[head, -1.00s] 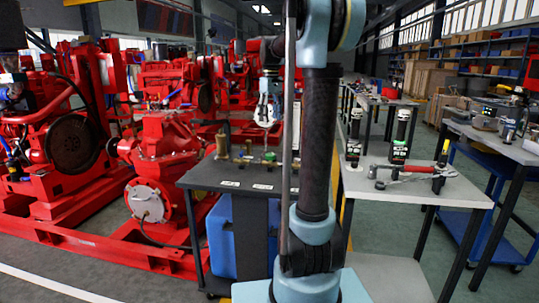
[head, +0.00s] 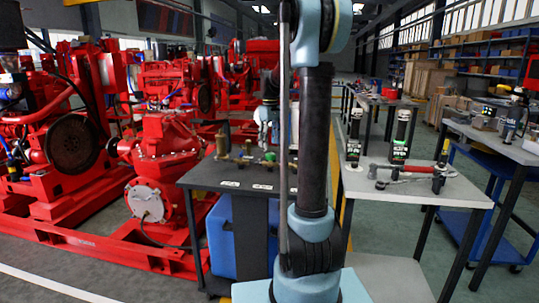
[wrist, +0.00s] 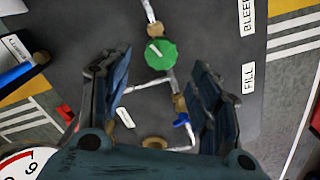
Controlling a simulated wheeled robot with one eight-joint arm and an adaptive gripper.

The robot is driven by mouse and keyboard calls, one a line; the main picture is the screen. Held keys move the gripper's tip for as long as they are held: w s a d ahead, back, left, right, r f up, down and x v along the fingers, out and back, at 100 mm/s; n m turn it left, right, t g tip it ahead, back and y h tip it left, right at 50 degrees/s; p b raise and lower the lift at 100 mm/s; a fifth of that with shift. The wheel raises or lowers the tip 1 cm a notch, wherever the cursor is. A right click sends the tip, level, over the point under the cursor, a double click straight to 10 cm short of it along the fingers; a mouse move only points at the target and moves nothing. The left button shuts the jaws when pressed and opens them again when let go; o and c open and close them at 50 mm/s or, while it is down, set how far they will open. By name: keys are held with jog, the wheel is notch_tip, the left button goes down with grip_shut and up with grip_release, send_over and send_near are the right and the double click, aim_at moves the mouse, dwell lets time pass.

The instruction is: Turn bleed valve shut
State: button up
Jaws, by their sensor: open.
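A round green knob (wrist: 161,54) with a white mark sits on a thin pipe run on the dark bench panel; in the head view it is a small green spot (head: 269,157). A small blue handle (wrist: 182,120) is on the pipe below it. White labels reading BLEED (wrist: 246,18) and FILL (wrist: 248,77) lie to the right; I cannot tell which valve each names. My gripper (wrist: 160,73) is open and empty above the panel, its fingers left and right of the pipe run. The knob lies just beyond the fingertips, near the middle of the gap. It also shows in the head view (head: 265,128).
A blue-handled part (wrist: 18,73) and a gauge (wrist: 15,165) are at the left of the wrist view. Brass fittings (head: 222,144) stand on the dark bench (head: 205,176). A light bench (head: 430,192) with a red-handled tool is to the right. Red pumpsets (head: 160,150) stand at left.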

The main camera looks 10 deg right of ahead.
aim_at(270, 154)
jog(key=shift+f, duration=2.75)
jog(key=c, duration=1.1)
